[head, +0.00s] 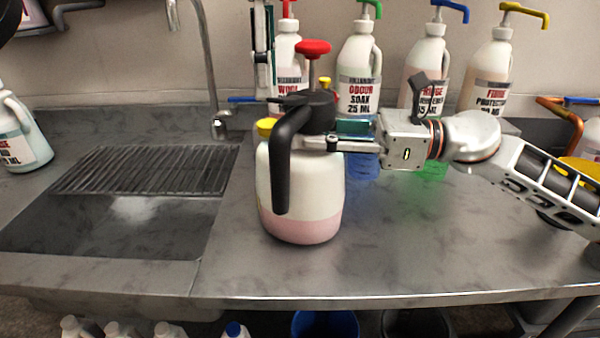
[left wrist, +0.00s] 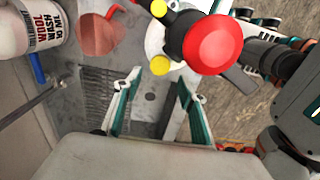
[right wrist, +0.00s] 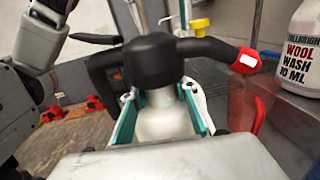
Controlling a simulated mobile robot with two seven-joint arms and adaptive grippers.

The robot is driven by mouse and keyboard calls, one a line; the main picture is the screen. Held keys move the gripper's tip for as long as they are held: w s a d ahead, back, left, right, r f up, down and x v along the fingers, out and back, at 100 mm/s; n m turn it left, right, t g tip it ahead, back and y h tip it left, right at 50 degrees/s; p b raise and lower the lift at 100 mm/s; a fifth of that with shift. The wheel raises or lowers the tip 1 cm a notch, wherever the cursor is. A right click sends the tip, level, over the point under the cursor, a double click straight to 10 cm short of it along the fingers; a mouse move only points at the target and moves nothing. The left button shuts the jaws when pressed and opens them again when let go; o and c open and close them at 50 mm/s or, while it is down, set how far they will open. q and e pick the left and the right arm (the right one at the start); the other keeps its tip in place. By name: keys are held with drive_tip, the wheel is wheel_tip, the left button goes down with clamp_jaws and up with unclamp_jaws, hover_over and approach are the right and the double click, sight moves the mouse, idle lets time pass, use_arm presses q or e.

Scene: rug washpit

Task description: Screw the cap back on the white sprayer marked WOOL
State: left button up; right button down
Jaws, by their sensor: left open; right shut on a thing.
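The white sprayer (head: 300,190) stands upright on the steel counter, with pink liquid low in it. Its cap (head: 310,108) is the black pump head with a black handle and a red knob (head: 313,47); it sits on top of the body. I cannot tell how tightly it is seated, and no WOOL marking shows on the sprayer. My right gripper (head: 336,138) is shut on the sprayer's white neck just below the black head, as the right wrist view (right wrist: 160,95) shows. My left gripper (head: 263,92) is open and empty, pointing down beside the sprayer head; the left wrist view (left wrist: 158,85) shows the knob beyond its fingers.
Several pump bottles stand along the back wall, including one marked WOOL (head: 288,60). A sink with a dark rack (head: 150,170) and a tap (head: 220,125) lies to the left. Another bottle (head: 20,135) stands at far left. The front right counter is clear.

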sight(269, 123)
use_arm(q)
drive_tip(key=shift+f, duration=3.4)
drive_tip(key=c, duration=1.2)
drive_tip(key=shift+o, duration=0.2)
drive_tip(key=m, duration=0.9)
drive_tip(key=shift+m, duration=0.4)
drive_tip(key=o, duration=1.2)
drive_tip(key=shift+o, duration=0.2)
drive_tip(key=shift+r, duration=0.1)
